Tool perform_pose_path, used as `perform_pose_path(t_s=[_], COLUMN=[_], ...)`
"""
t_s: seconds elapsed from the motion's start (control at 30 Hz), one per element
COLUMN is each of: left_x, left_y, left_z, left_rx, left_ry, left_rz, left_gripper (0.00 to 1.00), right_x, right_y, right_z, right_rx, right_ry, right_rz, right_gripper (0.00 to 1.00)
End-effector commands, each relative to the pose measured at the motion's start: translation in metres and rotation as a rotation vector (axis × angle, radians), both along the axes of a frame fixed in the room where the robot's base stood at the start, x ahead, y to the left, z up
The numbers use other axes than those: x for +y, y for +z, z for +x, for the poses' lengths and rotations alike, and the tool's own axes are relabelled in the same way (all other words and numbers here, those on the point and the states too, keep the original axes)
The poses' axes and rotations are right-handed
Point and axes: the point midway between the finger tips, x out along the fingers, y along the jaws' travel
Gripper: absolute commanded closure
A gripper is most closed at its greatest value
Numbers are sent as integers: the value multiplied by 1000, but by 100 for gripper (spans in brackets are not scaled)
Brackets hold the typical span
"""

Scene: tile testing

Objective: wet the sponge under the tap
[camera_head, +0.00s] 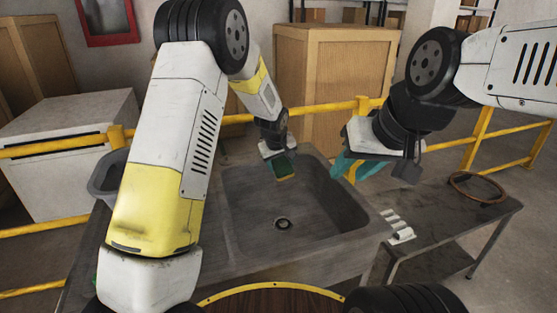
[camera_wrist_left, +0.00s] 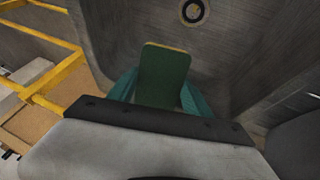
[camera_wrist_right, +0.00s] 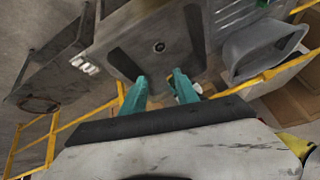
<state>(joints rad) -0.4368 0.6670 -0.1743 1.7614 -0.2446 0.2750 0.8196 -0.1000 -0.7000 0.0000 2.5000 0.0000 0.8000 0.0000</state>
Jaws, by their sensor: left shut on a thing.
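The sponge (camera_head: 285,169), green with a yellow layer, is held by my left gripper (camera_head: 278,156) above the far part of the grey sink (camera_head: 240,208). In the left wrist view the sponge (camera_wrist_left: 165,72) sticks out from between the teal fingers, with the basin and drain (camera_wrist_left: 193,11) beyond. My right gripper (camera_head: 347,166) is over the sink's right side. In the right wrist view its fingers (camera_wrist_right: 157,88) are apart, with nothing clearly held. I cannot make out the tap or any running water in these views.
A grey tub (camera_head: 105,178) stands left of the sink. A metal table (camera_head: 445,215) on the right carries a brown ring (camera_head: 477,187) and small white pieces (camera_head: 398,227). A yellow railing (camera_head: 342,108) runs behind the sink, with a wooden crate (camera_head: 330,70) beyond.

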Motion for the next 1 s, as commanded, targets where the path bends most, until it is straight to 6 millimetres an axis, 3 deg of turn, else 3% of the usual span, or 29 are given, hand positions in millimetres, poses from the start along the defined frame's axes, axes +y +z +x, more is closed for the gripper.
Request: perform_pose_path(t_s=[0.37,0.43,0.57,0.67,0.77,1.0], left_x=[-1,-1,-1,-1,-1,-1], left_y=[-1,-1,-1,-1,-1,-1], left_z=[3,3,3,3,3,3], left_rx=[0,0,0,0,0,0], left_ry=[0,0,0,0,0,0], left_rz=[0,0,0,0,0,0], left_gripper=[75,75,75,75,75,75], right_x=[0,0,-2,-6,-11,-19], right_y=[0,0,3,9,18,32], right_z=[0,0,11,36,77,198], right_rx=[0,0,-13,-43,-96,-265], right_ry=[0,0,-6,-17,-30,-41], right_rz=[0,0,-6,-21,-45,-94], right_gripper=[64,68,68,68,68,68])
